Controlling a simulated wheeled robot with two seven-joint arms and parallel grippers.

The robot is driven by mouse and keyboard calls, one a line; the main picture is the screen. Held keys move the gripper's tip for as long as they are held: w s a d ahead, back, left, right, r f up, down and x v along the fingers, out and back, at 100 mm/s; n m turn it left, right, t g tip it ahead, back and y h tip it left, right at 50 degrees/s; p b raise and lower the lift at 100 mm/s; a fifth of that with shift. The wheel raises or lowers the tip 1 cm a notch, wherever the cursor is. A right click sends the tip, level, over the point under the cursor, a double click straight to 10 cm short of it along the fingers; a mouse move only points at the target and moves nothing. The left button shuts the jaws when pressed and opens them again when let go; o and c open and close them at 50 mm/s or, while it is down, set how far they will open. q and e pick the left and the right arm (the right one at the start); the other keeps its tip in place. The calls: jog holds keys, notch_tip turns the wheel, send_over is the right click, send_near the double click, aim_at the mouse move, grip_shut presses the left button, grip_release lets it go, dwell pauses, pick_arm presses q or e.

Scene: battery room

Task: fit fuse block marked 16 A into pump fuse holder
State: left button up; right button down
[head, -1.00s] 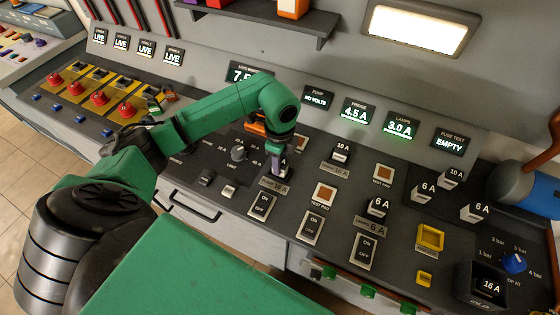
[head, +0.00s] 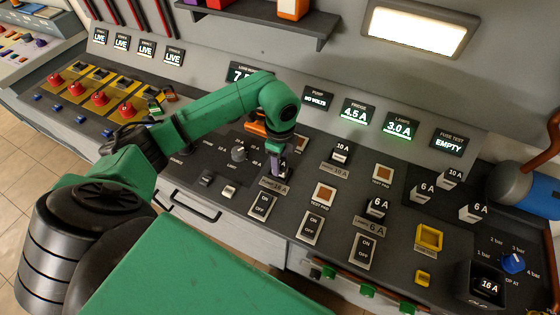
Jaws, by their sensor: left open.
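My left gripper (head: 276,172), with purple fingers, points down at the console just above a label plate (head: 273,185) that seems to read 16 A. It is open. The pump fuse holder and whatever is between the fingers are mostly hidden by the gripper; a small pale patch shows there, too small to identify. A dark block marked 16 A (head: 488,286) lies in the black bin (head: 464,272) at the lower right. The pump display (head: 316,99) reads NO VOLTS. My right gripper is not in view.
Blocks marked 10 A (head: 341,149) and 6 A (head: 377,207) sit in neighbouring places. Loose-looking 6 A and 10 A blocks (head: 424,190) stand further right. On/off switches (head: 262,206) line the front. The fuse test display (head: 450,143) reads EMPTY.

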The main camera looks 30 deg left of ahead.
pick_arm(q)
jog(key=shift+r+p, duration=3.3)
jog(key=shift+r, duration=1.5)
jog(key=shift+f, duration=0.1)
